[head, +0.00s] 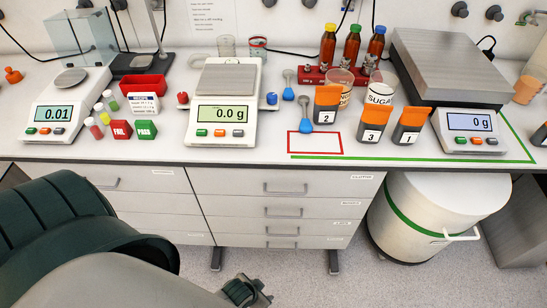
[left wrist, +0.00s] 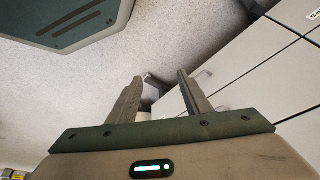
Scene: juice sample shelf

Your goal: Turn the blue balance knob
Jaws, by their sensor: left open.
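The blue balance knob (head: 271,98) sticks out at the right side of the middle white balance (head: 225,140), whose display reads 0.0 g. A red knob (head: 182,98) sits on that balance's left side. My left gripper (head: 246,291) is low in front of the drawers, well below and apart from the knob. In the left wrist view the left gripper (left wrist: 160,77) is open, with nothing between its fingers. The knob is not in the left wrist view. My right gripper is not in view.
A blue scoop (head: 288,94) lies close to the blue knob. Red FAIL and green PASS blocks (head: 146,129) stand left. Drawers (head: 285,195) and a white bin (head: 440,215) are below the counter.

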